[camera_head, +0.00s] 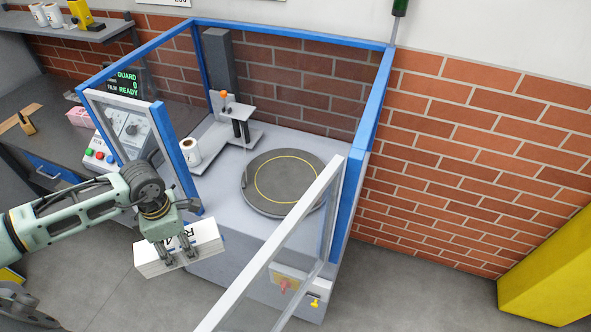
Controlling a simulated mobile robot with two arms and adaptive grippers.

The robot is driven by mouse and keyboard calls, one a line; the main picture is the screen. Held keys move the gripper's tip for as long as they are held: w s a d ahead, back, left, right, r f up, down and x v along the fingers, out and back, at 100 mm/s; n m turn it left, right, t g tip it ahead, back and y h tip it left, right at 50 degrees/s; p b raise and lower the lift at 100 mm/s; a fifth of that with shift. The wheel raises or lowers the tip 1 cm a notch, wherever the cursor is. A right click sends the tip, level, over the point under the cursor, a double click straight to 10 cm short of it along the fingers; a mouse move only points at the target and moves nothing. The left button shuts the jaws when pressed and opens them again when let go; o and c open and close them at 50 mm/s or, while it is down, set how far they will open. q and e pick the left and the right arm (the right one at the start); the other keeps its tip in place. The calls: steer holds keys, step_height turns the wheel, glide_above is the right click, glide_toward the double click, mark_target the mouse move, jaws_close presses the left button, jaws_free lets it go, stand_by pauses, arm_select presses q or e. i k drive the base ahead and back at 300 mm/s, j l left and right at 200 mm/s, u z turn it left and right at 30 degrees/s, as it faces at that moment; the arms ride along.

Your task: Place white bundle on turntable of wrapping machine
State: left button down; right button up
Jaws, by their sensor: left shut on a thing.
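The white bundle (155,262) is a flat block with dark print on its top. My left gripper (178,259) is shut on it and holds it in front of the wrapping machine, left of the open door side. The fingers cover part of the bundle. The wrapping machine (220,252) has a blue frame with clear panels. Its turntable (284,205) is a dark grey disc with a yellow ring, and it is empty. The bundle is apart from the turntable, in front and to its left. My right gripper is not in view.
A white-framed clear door (275,250) stands swung out at the front right of the machine. A blue post and control panel (128,128) stand at the left. A white film roll (190,151) and a film carriage (237,112) stand behind-left of the turntable. A yellow block (545,270) is far right.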

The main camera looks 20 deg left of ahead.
mark_target(286, 179)
steer(key=i+l, duration=0.8)
steer(key=i, duration=0.2)
